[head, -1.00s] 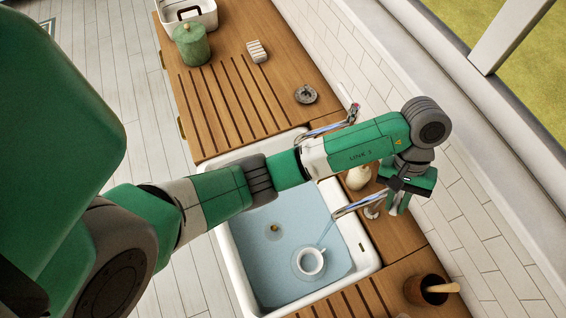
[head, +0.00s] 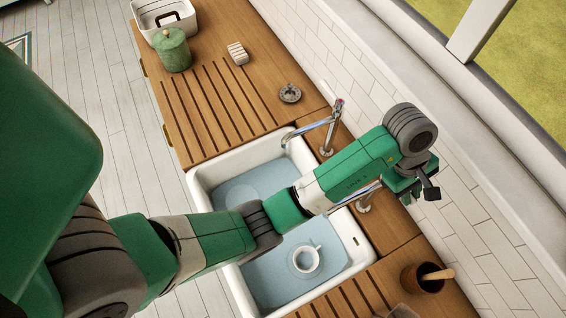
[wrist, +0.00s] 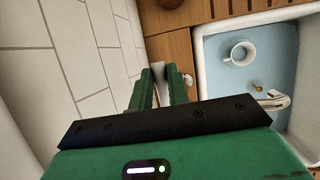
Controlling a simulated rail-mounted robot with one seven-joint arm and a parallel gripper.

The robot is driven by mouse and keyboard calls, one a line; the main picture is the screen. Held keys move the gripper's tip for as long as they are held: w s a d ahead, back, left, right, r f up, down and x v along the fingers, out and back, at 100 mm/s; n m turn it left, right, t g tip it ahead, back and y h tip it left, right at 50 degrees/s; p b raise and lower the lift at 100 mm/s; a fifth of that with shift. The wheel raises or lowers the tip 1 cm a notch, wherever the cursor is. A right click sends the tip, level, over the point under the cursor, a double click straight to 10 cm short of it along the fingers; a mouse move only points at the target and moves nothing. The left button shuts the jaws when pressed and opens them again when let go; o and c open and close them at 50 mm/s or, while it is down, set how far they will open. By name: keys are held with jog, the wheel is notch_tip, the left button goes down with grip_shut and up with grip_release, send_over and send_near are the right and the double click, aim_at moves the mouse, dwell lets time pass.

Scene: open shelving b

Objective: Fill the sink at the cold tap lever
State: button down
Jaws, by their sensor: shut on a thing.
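The white sink (head: 197,181) holds pale blue water, with a white cup (head: 307,259) in it; the cup also shows in the wrist view (wrist: 241,53). The near tap (head: 364,203) is mostly hidden behind my arm; its spout (wrist: 272,101) shows in the wrist view. The far tap (head: 328,138), with a red mark at its top, stands clear. My gripper (wrist: 160,78) is beside the near tap, by the wall, its fingers close together on a pale narrow part, seemingly the cold tap lever. The hold is partly hidden. Whether water runs is not clear now.
A brown pot with a wooden handle (head: 423,279) stands on the counter near my gripper. A round grey dish (head: 290,93), a striped block (head: 237,53), a green canister (head: 173,50) and a white basket (head: 143,20) stand farther off. The tiled wall is close.

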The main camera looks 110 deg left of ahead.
jog(key=c, duration=1.3)
grip_release()
jog(key=p+v, duration=0.2)
jog(key=v, duration=0.6)
jog(key=shift+f, duration=0.1)
